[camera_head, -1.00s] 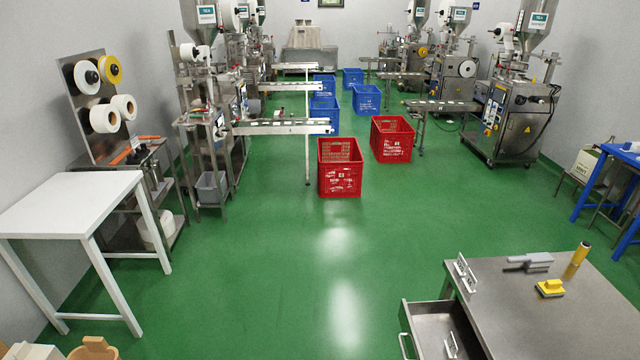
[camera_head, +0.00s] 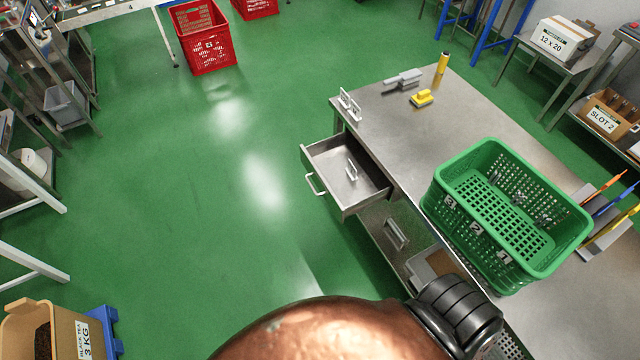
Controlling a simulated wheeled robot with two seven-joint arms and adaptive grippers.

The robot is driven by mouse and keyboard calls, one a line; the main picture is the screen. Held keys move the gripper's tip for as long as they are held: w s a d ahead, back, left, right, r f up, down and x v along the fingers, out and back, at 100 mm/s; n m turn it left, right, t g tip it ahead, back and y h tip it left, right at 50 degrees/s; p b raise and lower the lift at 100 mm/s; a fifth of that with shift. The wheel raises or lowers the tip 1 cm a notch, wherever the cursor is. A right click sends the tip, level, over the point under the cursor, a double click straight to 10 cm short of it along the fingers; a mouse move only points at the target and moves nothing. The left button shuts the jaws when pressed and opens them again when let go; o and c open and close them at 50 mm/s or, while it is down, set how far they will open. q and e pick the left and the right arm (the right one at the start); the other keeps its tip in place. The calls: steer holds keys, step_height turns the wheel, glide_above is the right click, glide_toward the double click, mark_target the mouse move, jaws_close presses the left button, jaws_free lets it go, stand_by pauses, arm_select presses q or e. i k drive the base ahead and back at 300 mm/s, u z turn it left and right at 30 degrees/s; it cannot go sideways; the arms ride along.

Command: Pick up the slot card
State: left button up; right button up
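I cannot make out a slot card for sure in the head view. A label reading "SLOT 2" (camera_head: 604,119) is on the front of an open cardboard box (camera_head: 592,104) on a shelf at the far right. Neither of my grippers is in view.
A steel bench (camera_head: 385,125) holds a green crate (camera_head: 465,215), a grey tool (camera_head: 404,79), a yellow-topped block (camera_head: 421,98) and a yellow cylinder (camera_head: 443,62). Its drawer (camera_head: 340,165) is open. A red crate (camera_head: 207,52) stands on the green floor, clear at centre left.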

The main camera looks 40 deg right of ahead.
mark_target(351, 170)
steer(key=u, duration=1.85)
steer(key=i, duration=1.45)
steer(key=z, duration=4.15)
